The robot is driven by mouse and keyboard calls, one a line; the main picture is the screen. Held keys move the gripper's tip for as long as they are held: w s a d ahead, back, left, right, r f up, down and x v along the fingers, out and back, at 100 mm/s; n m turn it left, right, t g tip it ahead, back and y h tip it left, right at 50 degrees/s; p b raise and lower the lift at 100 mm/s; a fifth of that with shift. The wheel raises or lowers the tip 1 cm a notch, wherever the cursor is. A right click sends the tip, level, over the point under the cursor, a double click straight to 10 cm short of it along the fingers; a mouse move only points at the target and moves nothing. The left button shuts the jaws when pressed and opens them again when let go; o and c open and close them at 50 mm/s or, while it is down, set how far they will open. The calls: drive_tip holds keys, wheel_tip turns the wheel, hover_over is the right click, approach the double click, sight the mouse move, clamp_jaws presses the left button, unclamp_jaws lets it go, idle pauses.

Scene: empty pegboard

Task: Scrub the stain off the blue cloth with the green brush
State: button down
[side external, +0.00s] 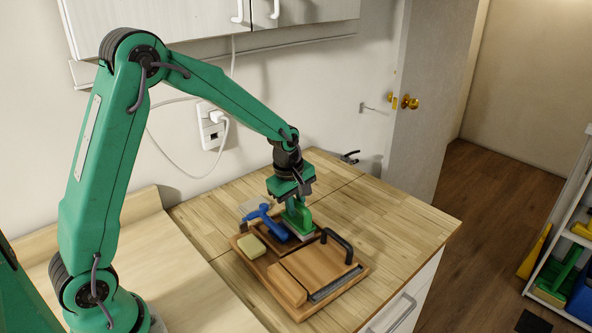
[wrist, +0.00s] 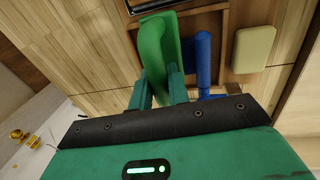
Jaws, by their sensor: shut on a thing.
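My gripper (side external: 294,201) is shut on the green brush (side external: 298,216), low over the wooden tray (side external: 238,243). The brush points down, with a pale strip at its lower end. In the wrist view my gripper's fingers (wrist: 158,88) close on either side of the green handle (wrist: 156,42). I cannot tell whether the brush touches the tray. I cannot make out a blue cloth or a stain in either view. A blue handled tool (side external: 267,222) lies in the tray just left of the brush; it also shows in the wrist view (wrist: 204,62).
A wooden panel (side external: 312,268) with a black handle (side external: 338,245) covers the tray's right part. The counter (side external: 400,222) to the right is clear. A wall outlet (side external: 210,125) is behind.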

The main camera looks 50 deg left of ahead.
drive_tip(key=shift+r, duration=3)
drive_tip(key=shift+r, duration=0.15)
drive_tip(key=shift+r, duration=1.4)
